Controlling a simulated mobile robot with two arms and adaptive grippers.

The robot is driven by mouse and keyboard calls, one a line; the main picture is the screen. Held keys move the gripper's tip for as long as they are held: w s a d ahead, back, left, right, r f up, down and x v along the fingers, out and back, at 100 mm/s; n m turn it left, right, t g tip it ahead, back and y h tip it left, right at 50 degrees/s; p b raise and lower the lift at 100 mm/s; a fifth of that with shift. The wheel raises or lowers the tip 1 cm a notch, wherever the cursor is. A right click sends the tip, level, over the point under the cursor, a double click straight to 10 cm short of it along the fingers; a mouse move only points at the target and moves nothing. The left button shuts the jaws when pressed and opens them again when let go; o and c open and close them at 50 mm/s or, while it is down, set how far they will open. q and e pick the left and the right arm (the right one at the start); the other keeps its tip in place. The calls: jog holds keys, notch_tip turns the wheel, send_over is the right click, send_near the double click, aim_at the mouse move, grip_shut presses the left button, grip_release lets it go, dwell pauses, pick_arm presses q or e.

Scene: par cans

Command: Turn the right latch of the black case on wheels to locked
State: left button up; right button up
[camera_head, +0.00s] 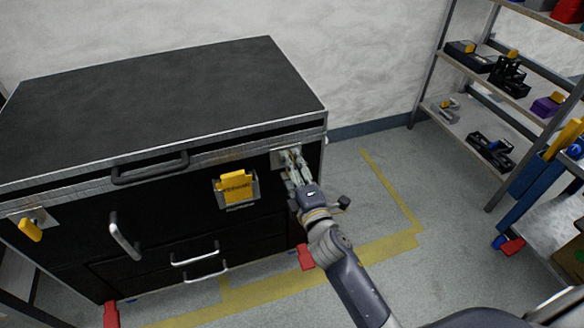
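The black case on wheels (160,95) stands against the wall with its lid down. The metal plate of its right latch (279,160) is at the upper right of the front face. My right gripper (291,160) is at this latch, fingers pointing at the plate. The gripper covers the latch's handle, so its angle and whether the fingers close on it cannot be told. The left latch (30,229) has a yellow handle, tilted, at the far left of the front. My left gripper is not in view.
A yellow card holder (237,187) and a black lid handle (150,166) sit on the case front, with silver drawer handles (195,253) below. Red wheel parts (305,257) show at the base. Shelving (480,115) with tools stands right; the floor (385,185) between is clear.

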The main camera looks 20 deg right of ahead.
dwell(0.5)
jog(key=o, duration=1.1)
jog(key=shift+c, duration=0.2)
jog(key=s, duration=1.2)
jog(key=shift+d, duration=0.2)
